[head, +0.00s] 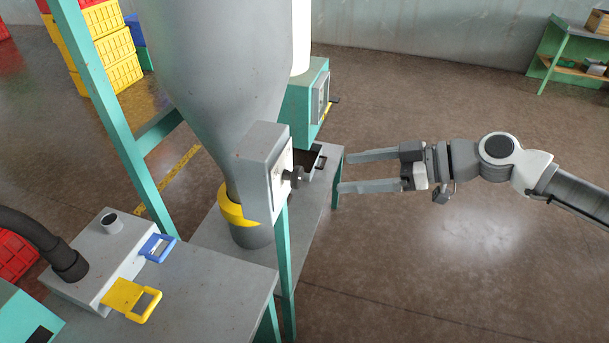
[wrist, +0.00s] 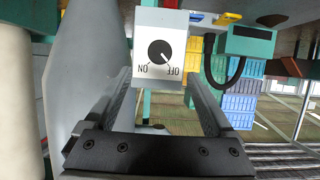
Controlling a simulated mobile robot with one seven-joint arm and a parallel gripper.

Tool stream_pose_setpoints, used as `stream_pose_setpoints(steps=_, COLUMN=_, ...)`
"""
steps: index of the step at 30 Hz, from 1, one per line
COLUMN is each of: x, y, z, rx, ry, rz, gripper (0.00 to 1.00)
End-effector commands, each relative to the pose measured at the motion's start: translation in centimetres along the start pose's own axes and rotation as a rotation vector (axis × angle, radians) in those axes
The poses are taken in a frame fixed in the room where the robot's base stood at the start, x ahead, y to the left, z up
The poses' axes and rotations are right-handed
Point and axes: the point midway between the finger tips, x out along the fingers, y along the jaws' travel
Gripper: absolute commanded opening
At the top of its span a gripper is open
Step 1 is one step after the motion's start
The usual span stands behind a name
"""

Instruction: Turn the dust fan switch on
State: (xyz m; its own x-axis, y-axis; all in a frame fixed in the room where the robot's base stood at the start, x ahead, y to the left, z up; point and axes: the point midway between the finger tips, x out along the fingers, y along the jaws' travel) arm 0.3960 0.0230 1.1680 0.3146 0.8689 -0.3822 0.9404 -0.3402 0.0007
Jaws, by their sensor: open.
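The dust fan switch is a black round knob (head: 294,177) on the face of a grey box (head: 258,165) beside the large grey hopper. In the wrist view the knob (wrist: 160,52) appears upside down with ON and OFF labels. Its white pointer mark leans to the lower right, towards OFF. My gripper (head: 343,172) is open and empty, to the right of the knob, with its fingers pointing at it and a gap between. In the wrist view the knob lies between the fingers' lines, ahead of the tips.
The grey hopper (head: 225,70) with a yellow collar (head: 236,207) stands left of the box. Green frame posts (head: 285,270) rise close by. A grey bench (head: 215,295) carries a box with blue (head: 157,248) and yellow handles. The floor right of my gripper is clear.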

Motion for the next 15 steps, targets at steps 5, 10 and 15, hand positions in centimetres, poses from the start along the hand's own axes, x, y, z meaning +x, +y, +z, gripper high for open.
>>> stream_pose_setpoints(steps=5, x=4.0, y=-0.1, z=0.0, rx=0.000, ry=-0.002, rz=-0.006, gripper=0.88)
stream_pose_setpoints(steps=10, x=7.2, y=-0.1, z=0.0, rx=0.000, ry=-0.002, rz=-0.005, gripper=0.88)
stream_pose_setpoints(steps=15, x=9.4, y=0.0, z=0.0, rx=0.001, ry=-0.002, rz=-0.002, gripper=0.88)
